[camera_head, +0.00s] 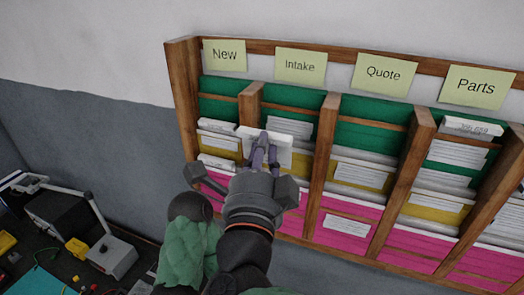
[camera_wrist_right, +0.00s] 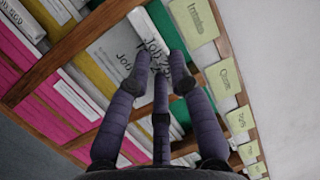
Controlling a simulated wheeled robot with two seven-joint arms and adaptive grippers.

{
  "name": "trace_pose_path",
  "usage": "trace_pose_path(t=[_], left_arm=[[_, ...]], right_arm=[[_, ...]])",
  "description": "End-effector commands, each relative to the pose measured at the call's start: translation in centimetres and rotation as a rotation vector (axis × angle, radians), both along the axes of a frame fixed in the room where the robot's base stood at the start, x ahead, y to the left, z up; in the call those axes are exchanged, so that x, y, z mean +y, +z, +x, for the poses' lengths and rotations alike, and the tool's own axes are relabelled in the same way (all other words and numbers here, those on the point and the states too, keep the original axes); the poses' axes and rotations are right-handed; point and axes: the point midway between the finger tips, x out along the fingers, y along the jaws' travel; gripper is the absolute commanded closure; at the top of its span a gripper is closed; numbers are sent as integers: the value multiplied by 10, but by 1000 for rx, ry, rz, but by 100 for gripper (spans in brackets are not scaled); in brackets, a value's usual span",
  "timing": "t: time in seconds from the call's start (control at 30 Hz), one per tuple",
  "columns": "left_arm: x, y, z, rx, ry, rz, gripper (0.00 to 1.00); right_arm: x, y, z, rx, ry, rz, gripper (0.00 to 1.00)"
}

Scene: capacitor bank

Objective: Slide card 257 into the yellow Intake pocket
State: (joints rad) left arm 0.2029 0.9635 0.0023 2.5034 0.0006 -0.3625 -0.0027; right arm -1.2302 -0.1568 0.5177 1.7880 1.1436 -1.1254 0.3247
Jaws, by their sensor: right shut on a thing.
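My right gripper (camera_head: 264,150) is shut on a white card (camera_head: 283,148), in front of the column under the Intake label (camera_head: 300,66). The card is upright and slightly tilted, at the height of the yellow pocket (camera_head: 299,166). The fingers hide part of it, and I cannot tell whether its lower edge is inside the pocket. In the right wrist view, the fingers (camera_wrist_right: 158,72) close at a pale card (camera_wrist_right: 118,48) with "Job" print. Its number is not clearly readable. My left gripper is not in view.
Wooden dividers (camera_head: 324,150) separate columns of green, yellow and pink pockets. Other labels read New (camera_head: 224,55), Quote (camera_head: 384,74) and Parts (camera_head: 476,86). White cards (camera_head: 218,140) fill neighbouring pockets. A cluttered bench (camera_head: 60,262) lies at lower left.

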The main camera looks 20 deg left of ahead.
Motion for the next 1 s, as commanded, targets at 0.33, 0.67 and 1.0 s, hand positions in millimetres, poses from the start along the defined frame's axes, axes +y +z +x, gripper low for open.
trace_pose_path(t=[0.33,0.67,1.0], left_arm=[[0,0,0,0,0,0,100],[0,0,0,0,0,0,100],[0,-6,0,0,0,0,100]], right_arm=[[-2,-2,31,0,-3,0,100],[-2,-4,59,0,-2,0,100],[-4,-8,88,1,-2,-2,100]])
